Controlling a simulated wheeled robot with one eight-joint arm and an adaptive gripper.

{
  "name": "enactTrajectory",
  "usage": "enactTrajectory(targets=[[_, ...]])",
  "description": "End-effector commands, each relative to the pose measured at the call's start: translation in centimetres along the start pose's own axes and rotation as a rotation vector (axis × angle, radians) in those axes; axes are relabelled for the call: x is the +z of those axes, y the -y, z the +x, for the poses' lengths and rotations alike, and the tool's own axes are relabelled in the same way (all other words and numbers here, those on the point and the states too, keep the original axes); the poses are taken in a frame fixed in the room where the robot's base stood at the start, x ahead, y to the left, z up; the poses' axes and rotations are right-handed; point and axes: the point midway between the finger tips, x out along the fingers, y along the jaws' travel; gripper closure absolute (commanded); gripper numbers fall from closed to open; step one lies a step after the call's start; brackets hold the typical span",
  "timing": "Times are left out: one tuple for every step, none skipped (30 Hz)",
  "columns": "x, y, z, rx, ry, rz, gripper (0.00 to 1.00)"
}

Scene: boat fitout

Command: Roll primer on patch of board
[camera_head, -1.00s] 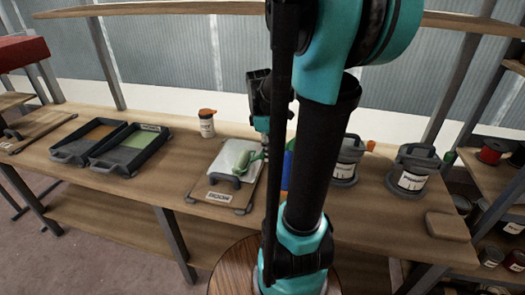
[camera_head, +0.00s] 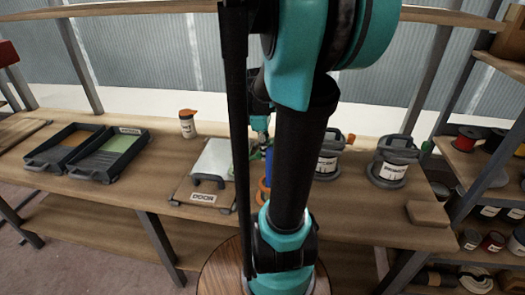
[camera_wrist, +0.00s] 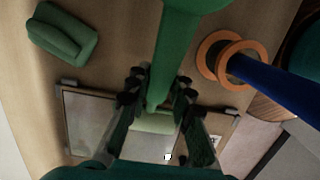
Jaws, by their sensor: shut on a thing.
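The board (camera_head: 178,192) lies flat on the bench, with a pale patch (camera_head: 214,157), a dark handle and a label reading DOOR at its front. In the wrist view the board (camera_wrist: 233,118) is partly hidden behind my fingers. My gripper (camera_wrist: 155,95) is shut on the green handle of a paint roller (camera_wrist: 170,50). Its pale green sleeve (camera_wrist: 155,123) shows between the fingers, over the board; I cannot tell whether it touches. In the head view my arm hides most of the roller and gripper, at the board's right side.
Two dark paint trays stand left, one orange-brown (camera_head: 68,143), one green (camera_head: 118,147). An orange-capped bottle (camera_head: 188,126) stands behind. A blue item with orange rings (camera_wrist: 230,55) is close right of the roller. Two grey cans (camera_head: 328,160) (camera_head: 391,165) stand farther right. A green block (camera_wrist: 62,35) lies nearby.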

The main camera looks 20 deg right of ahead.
Motion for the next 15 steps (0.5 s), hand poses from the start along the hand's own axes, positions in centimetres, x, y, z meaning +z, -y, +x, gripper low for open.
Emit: enactTrajectory(targets=[[0.0, 0.0, 0.0, 0.000, 0.000, 0.000, 1.00], [0.0, 0.0, 0.0, 0.000, 0.000, 0.000, 1.00], [-0.1, 0.0, 0.0, 0.000, 0.000, 0.000, 1.00], [-0.2, 0.0, 0.0, 0.000, 0.000, -0.001, 1.00], [-0.3, 0.0, 0.0, 0.000, 0.000, -0.001, 1.00], [-0.7, 0.0, -0.1, 0.000, 0.000, -0.002, 1.00], [-1.0, 0.0, -0.1, 0.000, 0.000, -0.002, 1.00], [-1.3, 0.0, -0.1, 0.000, 0.000, -0.003, 1.00], [-1.8, 0.0, -0.1, 0.001, 0.000, -0.004, 1.00], [-2.2, 0.0, -0.2, 0.001, 0.000, -0.004, 1.00], [-2.5, 0.0, -0.2, 0.001, 0.000, -0.004, 1.00], [-3.0, 0.0, -0.2, 0.001, -0.001, -0.004, 1.00], [-3.4, -0.1, -0.3, 0.001, -0.001, -0.003, 1.00], [-3.7, -0.1, -0.3, 0.001, -0.001, -0.003, 1.00], [-4.0, 0.0, -0.3, 0.001, -0.001, -0.003, 1.00]])
